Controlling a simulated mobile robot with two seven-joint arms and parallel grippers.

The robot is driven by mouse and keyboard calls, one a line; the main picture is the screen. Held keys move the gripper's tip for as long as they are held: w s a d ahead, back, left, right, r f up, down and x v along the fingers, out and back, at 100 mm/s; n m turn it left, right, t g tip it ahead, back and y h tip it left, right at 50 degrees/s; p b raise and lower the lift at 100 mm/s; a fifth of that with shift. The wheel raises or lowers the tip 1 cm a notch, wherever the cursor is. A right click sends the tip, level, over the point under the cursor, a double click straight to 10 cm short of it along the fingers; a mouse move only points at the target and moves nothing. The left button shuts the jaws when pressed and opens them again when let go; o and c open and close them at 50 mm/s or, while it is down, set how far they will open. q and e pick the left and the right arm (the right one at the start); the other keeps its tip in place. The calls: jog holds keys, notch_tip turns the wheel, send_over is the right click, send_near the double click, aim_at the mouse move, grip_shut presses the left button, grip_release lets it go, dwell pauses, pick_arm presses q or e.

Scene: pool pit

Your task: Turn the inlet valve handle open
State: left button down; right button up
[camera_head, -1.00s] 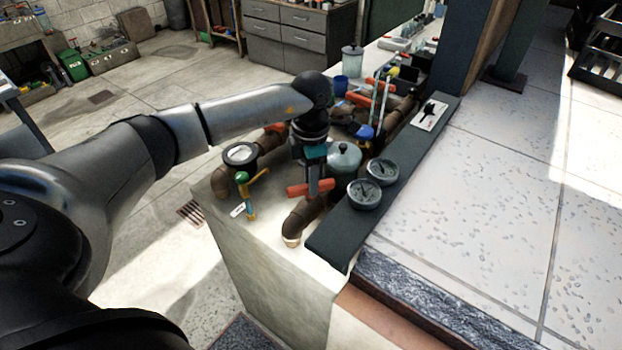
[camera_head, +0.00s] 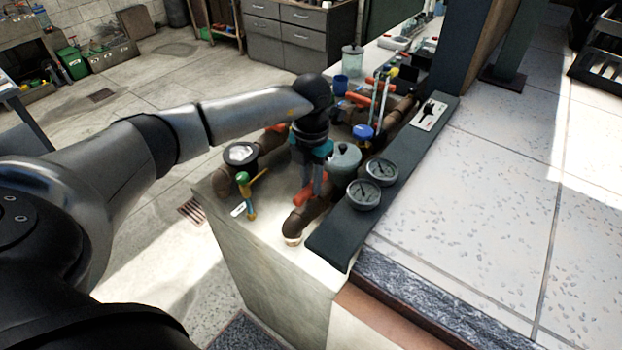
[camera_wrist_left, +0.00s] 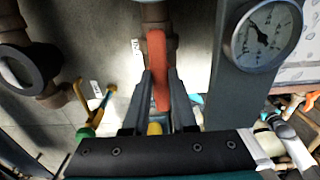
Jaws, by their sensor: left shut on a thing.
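The orange-red valve handle (camera_head: 302,199) sits on the brown pipe (camera_head: 308,216) at the near end of the pale counter. In the left wrist view the handle (camera_wrist_left: 157,50) lies nearly in line with the pipe (camera_wrist_left: 156,12). My left gripper (camera_head: 317,188) reaches down onto it from above. In the left wrist view the two fingers of the gripper (camera_wrist_left: 160,82) stand on either side of the handle, shut on it. The gripper hides part of the handle and the valve body in the head view. My right gripper is in neither view.
Two round gauges (camera_head: 372,183) stand close to the right of my gripper. A grey-green lidded pot (camera_head: 345,158) is just behind it. A green-topped yellow tap (camera_head: 243,180) and a black-rimmed gauge (camera_head: 240,153) are to the left. A dark ledge (camera_head: 340,238) borders the counter.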

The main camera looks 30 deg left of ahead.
aim_at(310, 185)
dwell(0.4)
pick_arm(q)
jog(key=c, duration=0.7)
grip_release()
jog(key=shift+r, duration=0.1)
notch_tip(310, 185, up, 15)
jog(key=shift+r+b, duration=0.1)
jog(key=shift+b, duration=0.35)
jog(key=shift+s, duration=0.1)
